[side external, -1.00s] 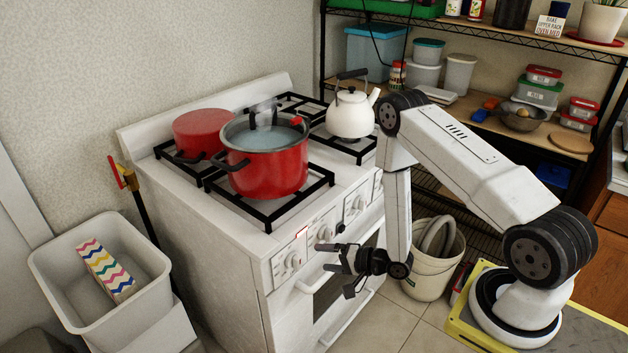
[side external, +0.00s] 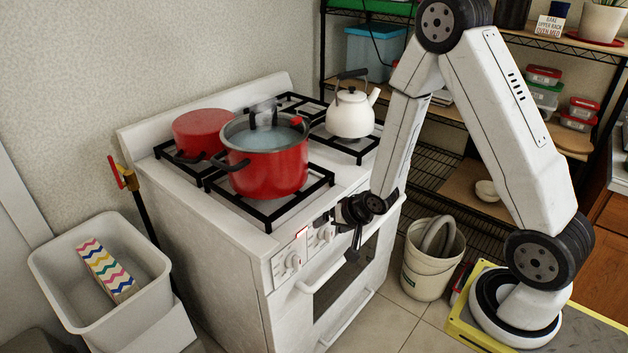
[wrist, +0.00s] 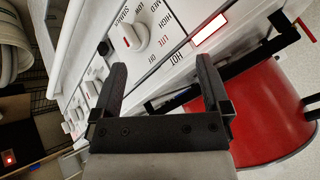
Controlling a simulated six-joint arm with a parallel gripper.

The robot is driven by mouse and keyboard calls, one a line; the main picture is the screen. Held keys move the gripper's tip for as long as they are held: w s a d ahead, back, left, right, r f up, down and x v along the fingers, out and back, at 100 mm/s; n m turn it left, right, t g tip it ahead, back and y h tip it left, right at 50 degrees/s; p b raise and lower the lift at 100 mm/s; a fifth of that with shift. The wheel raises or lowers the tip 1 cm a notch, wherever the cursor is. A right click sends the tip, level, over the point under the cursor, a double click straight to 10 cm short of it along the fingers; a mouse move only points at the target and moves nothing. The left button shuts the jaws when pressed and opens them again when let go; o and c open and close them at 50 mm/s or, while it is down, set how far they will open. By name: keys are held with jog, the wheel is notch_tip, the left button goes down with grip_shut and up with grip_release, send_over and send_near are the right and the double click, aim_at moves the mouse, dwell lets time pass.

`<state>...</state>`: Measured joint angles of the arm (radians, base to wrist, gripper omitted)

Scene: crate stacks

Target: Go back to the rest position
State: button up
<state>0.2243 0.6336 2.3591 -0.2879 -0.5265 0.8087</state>
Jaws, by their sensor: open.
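My gripper (side external: 337,232) is in front of the stove's control panel in the side view. Its two dark fingers also show in the wrist view (wrist: 162,80), spread apart with nothing between them. The white stove (side external: 225,255) stands beside it, with its row of knobs along the front. One knob (wrist: 133,38) lies beyond the fingers in the wrist view, with a lit red-framed indicator (wrist: 210,30) near it. In the side view my gripper hides part of the panel, and I cannot tell whether it touches it.
A red pot with a glass lid (side external: 270,165), a red pan (side external: 203,132) and a white kettle (side external: 350,116) sit on the stove. The oven handle (side external: 318,278) juts out below. A bucket (side external: 430,270) stands on the floor. A grey bin (side external: 60,285) is at left.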

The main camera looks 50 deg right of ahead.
jog(key=s+a+r+n+g, duration=0.5)
jog(key=s+r+n, duration=0.3)
jog(key=s+r, duration=0.3)
jog(key=shift+a, duration=0.7)
